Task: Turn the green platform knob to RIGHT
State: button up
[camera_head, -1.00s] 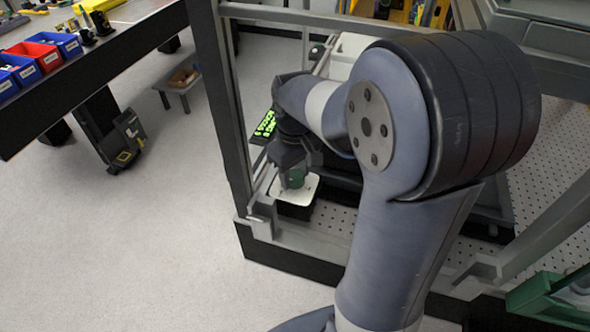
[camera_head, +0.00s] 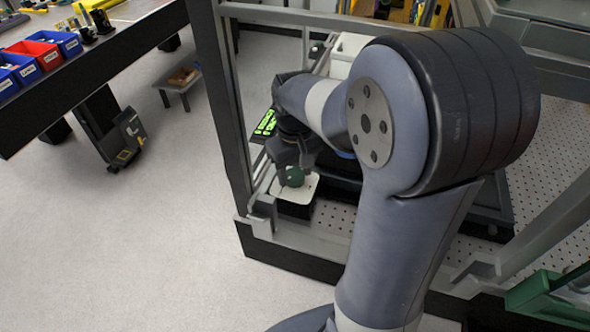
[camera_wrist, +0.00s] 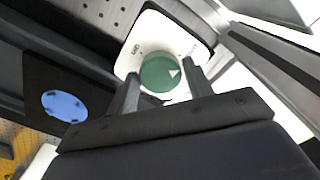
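The green platform knob (camera_head: 294,176) is a round knob on a small white panel (camera_head: 308,188) at the front left corner of the framed machine. In the wrist view the green knob (camera_wrist: 158,75) carries a white triangular mark near its right edge. The white panel (camera_wrist: 152,32) bears small dark lettering, too small to read.
A blue disc (camera_wrist: 64,106) sits on a dark plate beside the panel. A bright green display (camera_head: 266,123) stands behind the panel. The machine's grey frame post (camera_head: 222,100) rises close left of my arm.

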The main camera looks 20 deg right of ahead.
aim_at(295, 175)
jog(key=o, duration=0.3)
jog(key=shift+o, duration=0.2)
notch_tip(295, 175, up, 8)
jog(key=shift+f, duration=0.25)
jog(key=shift+f, duration=0.15)
notch_tip(295, 175, down, 7)
jog(key=shift+s+f, duration=0.1)
jog(key=shift+n, duration=0.4)
dwell(0.6)
